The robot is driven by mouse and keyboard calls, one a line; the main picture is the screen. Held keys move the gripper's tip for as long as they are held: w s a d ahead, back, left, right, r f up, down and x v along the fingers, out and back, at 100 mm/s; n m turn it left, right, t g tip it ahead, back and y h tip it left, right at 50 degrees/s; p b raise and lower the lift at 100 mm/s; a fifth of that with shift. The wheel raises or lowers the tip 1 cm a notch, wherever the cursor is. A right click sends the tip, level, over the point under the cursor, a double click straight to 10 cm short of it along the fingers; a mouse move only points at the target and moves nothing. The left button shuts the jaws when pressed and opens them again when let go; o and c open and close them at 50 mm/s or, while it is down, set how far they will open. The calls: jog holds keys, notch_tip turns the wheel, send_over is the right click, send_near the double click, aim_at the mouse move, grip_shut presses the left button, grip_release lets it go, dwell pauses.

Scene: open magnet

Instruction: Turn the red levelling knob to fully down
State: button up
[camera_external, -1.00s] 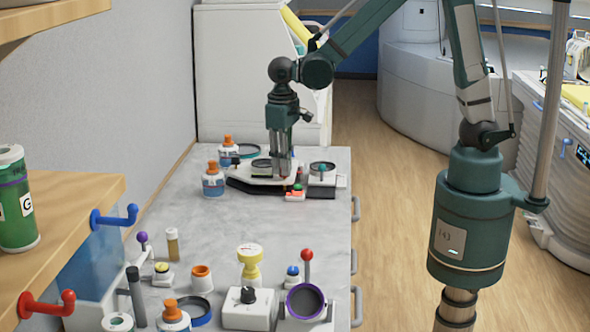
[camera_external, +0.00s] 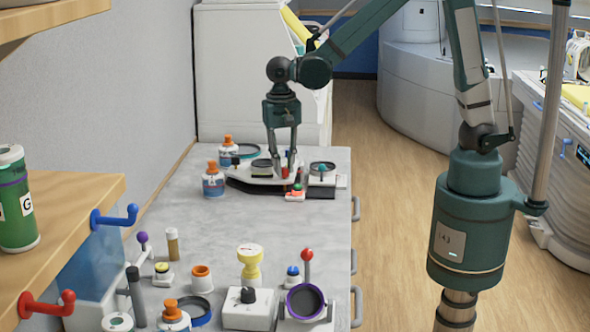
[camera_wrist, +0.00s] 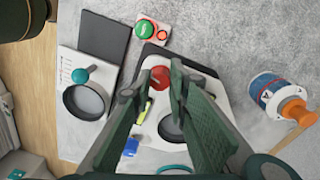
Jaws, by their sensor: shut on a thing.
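The red levelling knob (camera_wrist: 160,77) shows between my fingertips in the wrist view, at the top of a white plate with a dark edge (camera_wrist: 152,60). In the external view the red knob (camera_external: 285,171) is a small red patch between the finger ends. My gripper (camera_external: 282,165) points down over the plate at the far part of the bench. Its fingers (camera_wrist: 155,80) are shut on the red knob, one on each side. The fingers hide part of the plate, and the knob's position mark cannot be made out.
A red-and-green button box (camera_wrist: 151,34) stands close to the plate. A grey device with a teal knob and round dish (camera_wrist: 84,98) is to the left. A bottle with an orange cap (camera_wrist: 282,100) is to the right. The middle bench top (camera_external: 240,220) is clear.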

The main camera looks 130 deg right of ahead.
aim_at(283, 168)
jog(key=shift+m, duration=0.4)
jog(key=o, duration=0.9)
jog(key=shift+r, duration=0.15)
jog(key=shift+w+r, duration=0.2)
jog(key=shift+r, duration=5.65)
